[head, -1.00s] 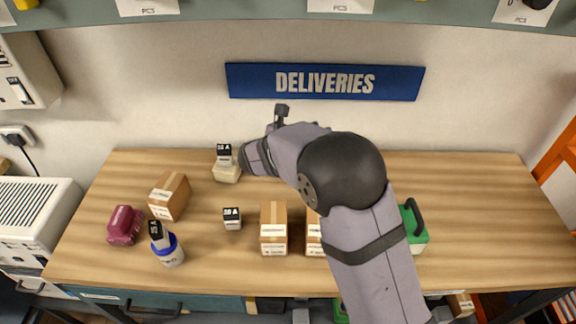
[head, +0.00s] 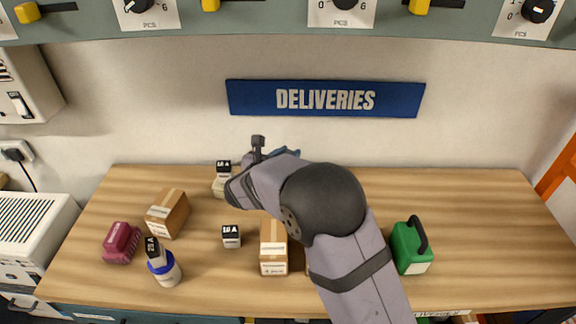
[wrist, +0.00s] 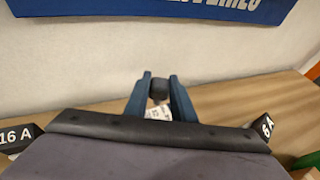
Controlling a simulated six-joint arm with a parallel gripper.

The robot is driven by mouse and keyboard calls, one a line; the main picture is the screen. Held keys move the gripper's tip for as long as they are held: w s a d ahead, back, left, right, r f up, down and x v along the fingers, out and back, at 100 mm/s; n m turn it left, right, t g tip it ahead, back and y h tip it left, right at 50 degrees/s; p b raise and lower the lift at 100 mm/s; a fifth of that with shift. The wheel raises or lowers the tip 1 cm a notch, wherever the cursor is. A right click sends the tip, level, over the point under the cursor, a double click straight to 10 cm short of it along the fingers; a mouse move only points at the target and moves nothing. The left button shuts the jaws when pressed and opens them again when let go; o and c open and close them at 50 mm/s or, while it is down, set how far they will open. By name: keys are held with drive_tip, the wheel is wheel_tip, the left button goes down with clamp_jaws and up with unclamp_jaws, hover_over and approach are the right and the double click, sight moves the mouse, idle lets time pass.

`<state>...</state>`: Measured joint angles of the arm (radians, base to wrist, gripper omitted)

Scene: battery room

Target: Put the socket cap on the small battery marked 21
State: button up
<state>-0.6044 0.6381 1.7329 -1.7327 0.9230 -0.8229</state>
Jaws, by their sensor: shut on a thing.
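My gripper (wrist: 157,84) shows in the wrist view as two blue fingers shut on a small dark rounded piece (wrist: 158,91). A white printed part (wrist: 158,113) shows just below that piece. I cannot tell whether this is the socket cap, and most of it is hidden by my wrist. In the head view my gripper (head: 284,152) is near the back of the table, its fingers partly hidden by my arm. No small battery marked 21 can be made out.
Cartons (head: 168,213) (head: 273,257), a maroon object (head: 121,243) and a green case (head: 408,252) stand around.

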drive_tip(key=shift+f+p, duration=0.3)
drive_tip(key=shift+f, duration=1.9)
drive_tip(key=shift+f, duration=0.15)
drive_tip(key=o, duration=1)
drive_tip(key=shift+r, duration=0.25)
drive_tip(key=b+v, duration=0.2)
drive_tip(key=v, duration=1)
